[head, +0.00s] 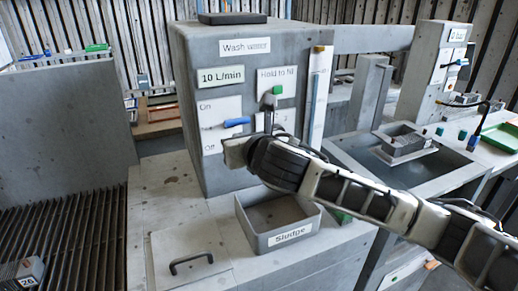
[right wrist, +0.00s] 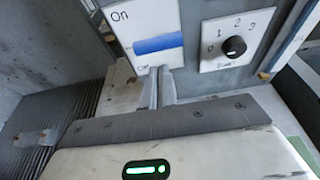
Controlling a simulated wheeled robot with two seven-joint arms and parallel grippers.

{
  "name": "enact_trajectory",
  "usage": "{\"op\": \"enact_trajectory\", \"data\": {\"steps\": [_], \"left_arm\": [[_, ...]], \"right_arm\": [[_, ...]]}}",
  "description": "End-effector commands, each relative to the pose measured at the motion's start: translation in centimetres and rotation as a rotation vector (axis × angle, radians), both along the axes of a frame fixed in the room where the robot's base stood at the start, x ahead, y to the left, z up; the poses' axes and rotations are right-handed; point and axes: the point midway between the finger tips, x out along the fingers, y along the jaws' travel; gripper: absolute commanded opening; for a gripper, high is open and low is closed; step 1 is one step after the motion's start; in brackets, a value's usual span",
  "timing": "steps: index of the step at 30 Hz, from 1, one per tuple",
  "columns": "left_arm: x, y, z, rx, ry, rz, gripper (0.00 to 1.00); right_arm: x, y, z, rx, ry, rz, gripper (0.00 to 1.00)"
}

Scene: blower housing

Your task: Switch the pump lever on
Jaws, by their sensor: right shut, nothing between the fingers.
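The blue lever (head: 237,122) sits on a white plate (head: 208,110) on the front of the grey Wash water box. The plate reads On at the top and Off at the bottom, and the lever lies roughly level between the two words. In the right wrist view the lever is a blue bar (right wrist: 158,45) across the plate. My right gripper (right wrist: 158,72) is shut and empty, its fingertips close to the plate's lower edge, below the lever; I cannot tell whether they touch. In the head view its body hides the fingers. My left gripper is not in view.
A black dial (right wrist: 234,47) sits right of the lever plate. A green button (head: 277,90) is on the Hold panel above. A Sludge tray (head: 290,236) and a handled lid (head: 190,258) lie below. A sink (head: 420,175) is at the right.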

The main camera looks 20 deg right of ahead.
Motion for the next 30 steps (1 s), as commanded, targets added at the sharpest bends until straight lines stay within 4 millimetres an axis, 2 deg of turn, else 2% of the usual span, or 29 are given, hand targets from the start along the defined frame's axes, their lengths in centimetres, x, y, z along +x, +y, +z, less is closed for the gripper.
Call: {"op": "enact_trajectory", "data": {"steps": [4, 15, 30], "left_arm": [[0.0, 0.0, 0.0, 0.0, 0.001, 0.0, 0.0], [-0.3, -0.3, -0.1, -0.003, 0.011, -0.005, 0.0], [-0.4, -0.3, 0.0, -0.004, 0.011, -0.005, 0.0]], "right_arm": [[0.6, 0.8, 1.4, 0.0, -0.002, 0.013, 0.0], [1.5, 1.0, 4.0, 0.003, -0.019, 0.015, 0.0], [1.7, 0.9, 4.5, 0.004, -0.017, 0.015, 0.0]]}}
